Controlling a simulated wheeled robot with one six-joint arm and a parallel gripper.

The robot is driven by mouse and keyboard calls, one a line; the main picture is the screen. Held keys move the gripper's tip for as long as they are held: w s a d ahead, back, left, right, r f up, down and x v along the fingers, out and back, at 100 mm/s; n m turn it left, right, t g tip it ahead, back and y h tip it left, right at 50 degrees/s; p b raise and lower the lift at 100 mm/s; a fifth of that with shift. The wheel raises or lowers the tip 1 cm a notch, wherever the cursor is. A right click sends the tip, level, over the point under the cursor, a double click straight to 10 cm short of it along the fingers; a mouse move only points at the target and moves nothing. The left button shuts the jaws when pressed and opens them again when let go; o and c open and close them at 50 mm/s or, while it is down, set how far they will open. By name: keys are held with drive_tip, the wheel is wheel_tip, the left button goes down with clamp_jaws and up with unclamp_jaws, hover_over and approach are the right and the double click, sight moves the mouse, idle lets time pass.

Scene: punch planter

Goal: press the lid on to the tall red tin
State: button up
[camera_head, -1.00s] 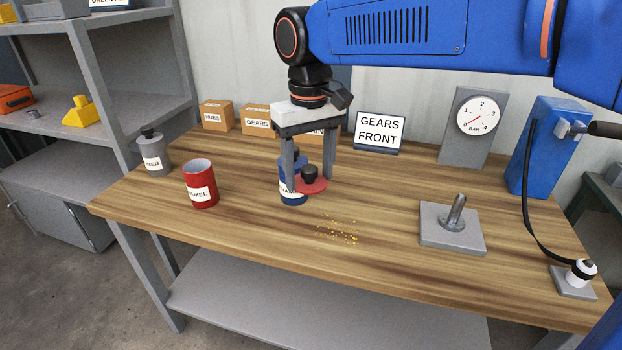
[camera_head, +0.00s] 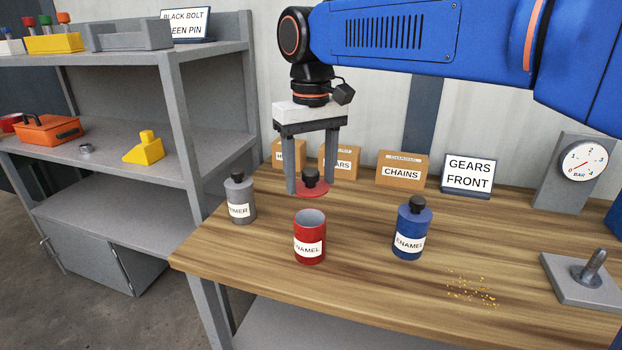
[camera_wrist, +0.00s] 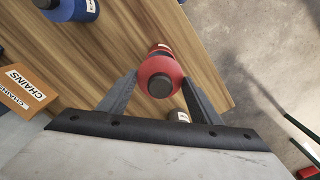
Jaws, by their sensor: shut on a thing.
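The tall red tin (camera_head: 310,240) stands upright and open-topped on the bench, its white label partly legible. In the wrist view the lid (camera_wrist: 150,72) lies between my fingertips (camera_wrist: 158,84) and covers most of the red tin (camera_wrist: 160,47). I cannot tell how exactly the lid is centred over the tin.
A grey tin (camera_head: 240,200) with a black top stands left of the red tin, a blue tin (camera_head: 410,235) to its right. Cardboard boxes (camera_head: 402,170) and a sign (camera_head: 467,175) line the back. Yellow bits (camera_head: 470,289) lie at right. The bench front is clear.

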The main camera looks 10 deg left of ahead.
drive_tip(key=shift+a+f, duration=0.1)
drive_tip(key=shift+f, duration=3.05)
drive_tip(key=shift+f, duration=0.2)
drive_tip(key=o, duration=1.1)
drive_tip(key=shift+o, duration=0.8)
drive_tip(key=o, duration=0.4)
drive_tip(key=shift+c, duration=0.2)
drive_tip(key=shift+r, duration=0.1)
